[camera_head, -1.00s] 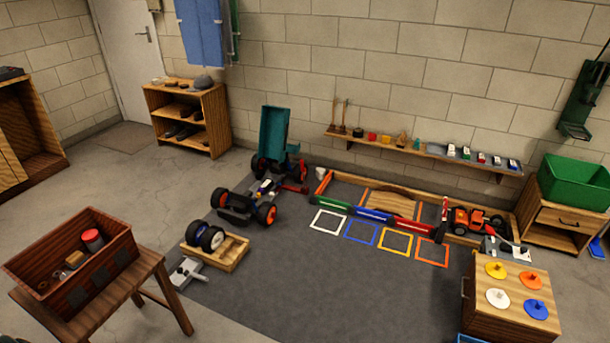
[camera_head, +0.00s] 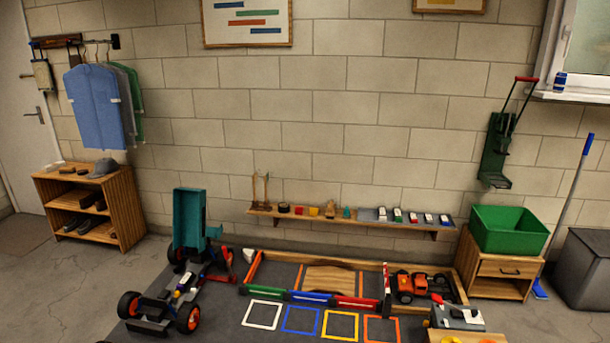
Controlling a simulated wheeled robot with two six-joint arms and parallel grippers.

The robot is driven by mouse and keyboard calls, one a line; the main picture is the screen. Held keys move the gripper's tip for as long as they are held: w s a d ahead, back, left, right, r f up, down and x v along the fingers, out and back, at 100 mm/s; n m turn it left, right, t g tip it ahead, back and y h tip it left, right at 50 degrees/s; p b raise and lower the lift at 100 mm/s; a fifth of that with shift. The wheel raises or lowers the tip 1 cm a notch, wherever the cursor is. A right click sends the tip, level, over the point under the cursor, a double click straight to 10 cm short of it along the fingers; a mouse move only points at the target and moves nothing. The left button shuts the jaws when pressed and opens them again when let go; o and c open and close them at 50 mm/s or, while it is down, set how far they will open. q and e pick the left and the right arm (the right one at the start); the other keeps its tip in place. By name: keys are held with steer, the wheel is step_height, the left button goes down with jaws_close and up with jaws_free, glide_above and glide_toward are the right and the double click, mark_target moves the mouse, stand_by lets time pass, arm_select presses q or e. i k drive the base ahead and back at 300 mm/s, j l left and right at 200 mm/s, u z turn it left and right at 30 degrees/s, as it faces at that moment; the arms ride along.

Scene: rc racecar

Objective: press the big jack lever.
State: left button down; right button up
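A large car chassis (camera_head: 160,310) with black wheels and orange hubs is on the dark mat at lower left. A red bar-like part (camera_head: 220,279) lies near its right end, beside the teal upright body (camera_head: 188,222); I cannot tell whether it is a jack lever. A grey block-like device (camera_head: 456,317) with a light piece on top is at the lower right, partly behind a wooden box top. Neither of my grippers is in view.
A low wooden-framed track area (camera_head: 330,272) holds an orange-red car (camera_head: 411,285) at its right. Coloured squares (camera_head: 321,322) mark the mat. A green wall device (camera_head: 497,150) with a red-handled lever hangs above a green bin (camera_head: 508,229). A shoe shelf (camera_head: 90,205) stands left.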

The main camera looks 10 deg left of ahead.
mark_target(225, 253)
steer(key=i, duration=2.05)
steer(key=i+u, duration=0.2)
steer(key=i, duration=0.3)
steer(key=i+l+u, duration=0.2)
steer(key=i, duration=0.3)
steer(key=i+l+u, duration=0.2)
steer(key=i, duration=0.3)
